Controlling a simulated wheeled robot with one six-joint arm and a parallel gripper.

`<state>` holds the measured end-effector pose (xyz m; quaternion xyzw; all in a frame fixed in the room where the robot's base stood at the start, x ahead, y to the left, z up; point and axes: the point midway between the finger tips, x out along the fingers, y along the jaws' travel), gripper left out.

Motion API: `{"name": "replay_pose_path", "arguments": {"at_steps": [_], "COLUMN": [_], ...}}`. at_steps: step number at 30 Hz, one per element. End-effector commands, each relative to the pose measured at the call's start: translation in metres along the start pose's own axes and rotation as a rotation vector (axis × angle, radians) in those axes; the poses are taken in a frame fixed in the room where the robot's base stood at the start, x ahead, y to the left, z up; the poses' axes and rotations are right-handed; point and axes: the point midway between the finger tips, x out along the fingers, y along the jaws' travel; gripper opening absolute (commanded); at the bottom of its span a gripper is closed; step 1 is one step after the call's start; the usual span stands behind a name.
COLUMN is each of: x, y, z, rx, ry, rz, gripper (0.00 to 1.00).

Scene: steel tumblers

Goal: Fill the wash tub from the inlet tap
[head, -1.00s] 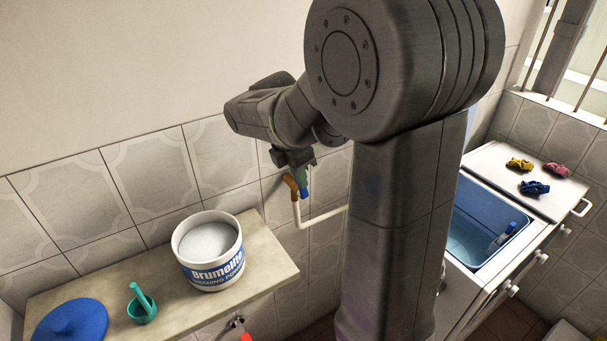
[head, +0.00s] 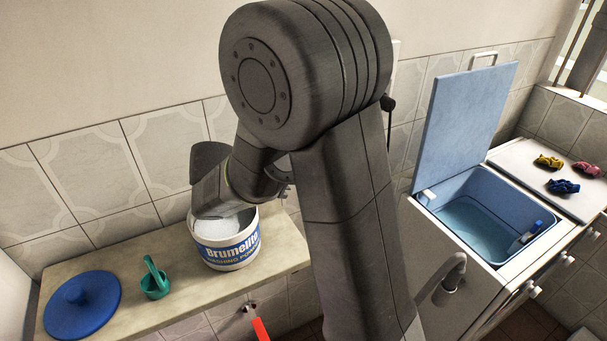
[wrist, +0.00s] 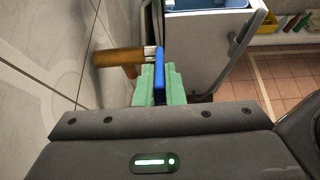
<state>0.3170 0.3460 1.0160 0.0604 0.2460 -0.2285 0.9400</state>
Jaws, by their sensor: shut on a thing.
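My gripper (wrist: 158,80), with green fingers, is shut on the blue tap lever (wrist: 159,58) in the wrist view. The brass tap body (wrist: 120,58) sticks out from the tiled wall, just left of the fingers. In the head view my arm hides the tap and gripper. The wash tub (head: 457,190) is a blue basin set in a white cabinet at right. A pale blue-green, water-like surface (head: 470,220) shows low inside it. Its blue lid (head: 465,125) stands open against the wall side. I cannot see whether water runs.
A washing-powder bucket (head: 228,250), a green scoop (head: 155,282) and a round blue lid (head: 82,305) sit on the shelf (head: 190,305). A curved grey pipe (head: 455,268) stands at the cabinet's near side.

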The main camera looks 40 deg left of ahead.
Motion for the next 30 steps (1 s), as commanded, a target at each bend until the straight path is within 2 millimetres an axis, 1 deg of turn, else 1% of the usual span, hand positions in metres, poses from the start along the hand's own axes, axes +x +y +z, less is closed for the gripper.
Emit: {"name": "replay_pose_path", "arguments": {"at_steps": [1,9,23,24,26,27,30], "x": [0.0003,0.0004,0.0004,0.0004,0.0005,0.0005,0.0006], "y": [0.0004,0.0003,0.0002,0.0002,0.0002,0.0002,0.0001], "z": [-0.0033,-0.0069,-0.0071,-0.0071,-0.0071,-0.0071,-0.0072], "rx": [-0.002,-0.001,0.000,0.000,0.000,0.000,0.000], "ry": [-0.021,-0.090,-0.099,-0.099,-0.098,-0.098,-0.098], "rz": [0.001,0.000,0.000,0.000,0.000,0.000,-0.001], "gripper": [0.00,0.00,0.00,0.17,0.29,0.31,0.31]}}
